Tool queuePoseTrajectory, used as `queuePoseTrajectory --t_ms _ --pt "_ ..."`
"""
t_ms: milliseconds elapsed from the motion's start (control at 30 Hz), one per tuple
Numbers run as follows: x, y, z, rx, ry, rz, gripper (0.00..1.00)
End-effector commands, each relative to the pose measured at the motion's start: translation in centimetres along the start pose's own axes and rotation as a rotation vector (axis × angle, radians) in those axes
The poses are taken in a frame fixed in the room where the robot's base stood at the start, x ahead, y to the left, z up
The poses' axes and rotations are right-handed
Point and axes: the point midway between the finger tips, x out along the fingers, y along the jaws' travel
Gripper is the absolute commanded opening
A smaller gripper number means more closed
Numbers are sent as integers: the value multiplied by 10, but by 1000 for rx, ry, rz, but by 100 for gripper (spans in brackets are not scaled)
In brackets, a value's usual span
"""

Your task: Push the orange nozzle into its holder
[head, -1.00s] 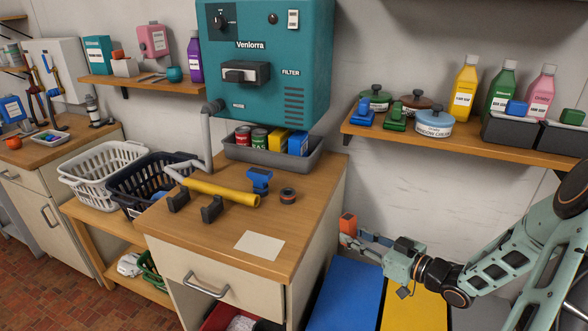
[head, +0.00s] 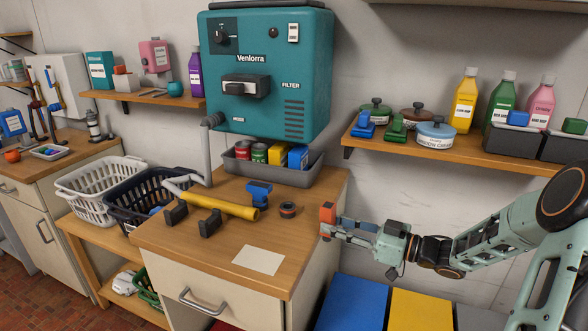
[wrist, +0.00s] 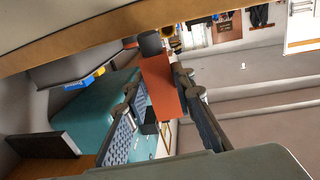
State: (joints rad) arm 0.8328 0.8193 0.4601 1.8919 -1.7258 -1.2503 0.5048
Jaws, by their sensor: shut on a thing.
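The orange nozzle (head: 327,212) is held at the tip of my gripper (head: 328,226), beside the right edge of the wooden counter. In the wrist view the orange nozzle (wrist: 160,86) is a block with a dark end, between the two fingers of my gripper (wrist: 157,98). My gripper is shut on it. A short dark ring with an orange band (head: 287,210) stands on the counter, left of the nozzle and apart from it. I cannot tell for sure which thing is the nozzle's holder.
A yellow tube (head: 222,206) rests by two black cradles (head: 210,224) on the counter (head: 205,262). A blue fitting (head: 258,194) stands behind the ring. A grey tray (head: 270,172) with cans lies under the teal machine (head: 265,75). A pale sheet (head: 258,260) lies in front.

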Motion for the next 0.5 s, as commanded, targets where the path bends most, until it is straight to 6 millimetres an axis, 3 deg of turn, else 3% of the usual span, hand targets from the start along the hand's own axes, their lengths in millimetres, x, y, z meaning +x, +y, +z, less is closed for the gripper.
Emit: queuePoseTrajectory --t_ms 100,300,500 --pt "38 20 -23 -11 0 -42 0" --pt "96 42 -65 -8 9 -97 0" --pt "133 48 -96 -2 21 -128 0"
